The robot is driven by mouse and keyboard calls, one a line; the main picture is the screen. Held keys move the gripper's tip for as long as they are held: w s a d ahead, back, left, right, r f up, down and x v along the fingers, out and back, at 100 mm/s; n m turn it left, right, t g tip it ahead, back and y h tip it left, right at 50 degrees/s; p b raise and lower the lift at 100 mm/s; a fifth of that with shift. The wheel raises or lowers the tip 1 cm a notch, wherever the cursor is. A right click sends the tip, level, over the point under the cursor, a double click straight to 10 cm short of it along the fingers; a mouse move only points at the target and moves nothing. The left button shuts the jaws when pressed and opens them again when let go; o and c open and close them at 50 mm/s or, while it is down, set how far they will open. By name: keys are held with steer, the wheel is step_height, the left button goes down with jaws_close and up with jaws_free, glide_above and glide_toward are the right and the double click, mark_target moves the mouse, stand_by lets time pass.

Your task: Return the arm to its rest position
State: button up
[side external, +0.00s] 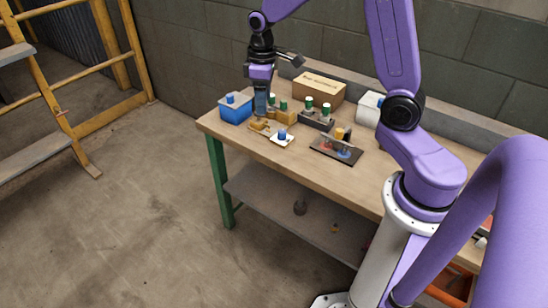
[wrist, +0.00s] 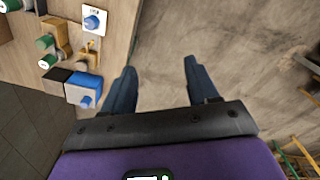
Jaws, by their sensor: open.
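My purple arm holds my gripper (side external: 261,104) pointing down at the left end of the workbench (side external: 215,121). In the side view it overlaps the space between a blue box (side external: 235,109) and some wooden blocks. In the wrist view my gripper (wrist: 160,68) has its two dark fingers wide apart, with nothing between them. Behind the fingers are the bench edge and the bare concrete floor. The blue box (wrist: 84,89) lies just left of the left finger, apart from it. The gripper's exact height above the bench is hard to tell.
A white plate with a blue knob (side external: 282,137), tan blocks (side external: 281,116), green-topped pegs on a dark base (side external: 317,121), a cardboard box (side external: 318,88), a white container (side external: 368,109) and a dark tray (side external: 336,151) crowd the bench. A block wall stands behind.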

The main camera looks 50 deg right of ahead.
steer(key=s+a+r+n, duration=0.3)
steer(key=s+a, duration=0.6)
steer(key=s, duration=0.3)
steer(key=s+n, duration=0.3)
steer(key=s, duration=1.2)
steer(key=shift+s+d+r+n, duration=0.15)
steer(key=shift+s+r+n, duration=0.1)
steer(key=shift+n, duration=0.15)
